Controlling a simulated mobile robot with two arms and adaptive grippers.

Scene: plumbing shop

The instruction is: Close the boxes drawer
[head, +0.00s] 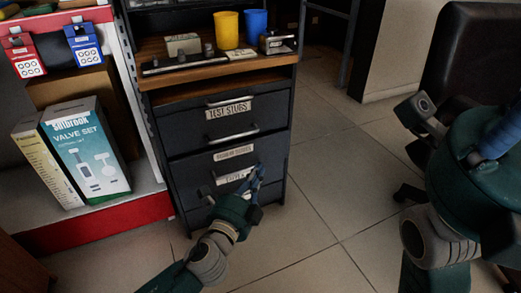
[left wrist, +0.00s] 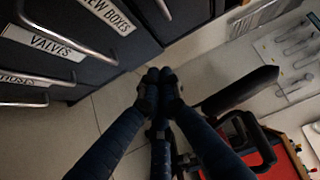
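The boxes drawer (head: 185,166) is in a dark cabinet, below the "TEST STUBS" drawer (head: 180,128). Its label and bar handle face the room. In the left wrist view the boxes drawer's label (left wrist: 107,15) shows at the top, above the "VALVES" label (left wrist: 42,42). Its front seems to stand out past the valves front, but I cannot tell how far. My left gripper (head: 257,174) is low before the cabinet's right side, covering part of the lower drawers. In the left wrist view its fingertips (left wrist: 158,75) meet with nothing between them. Contact with the cabinet is unclear. My right gripper is not visible.
A yellow cup (head: 227,30), a blue cup (head: 256,22) and tools stand on the cabinet's wooden top. A red-edged shelf with a valve set box (head: 86,150) is close on the left. A dark chair (head: 470,55) is at right. The tiled floor between is clear.

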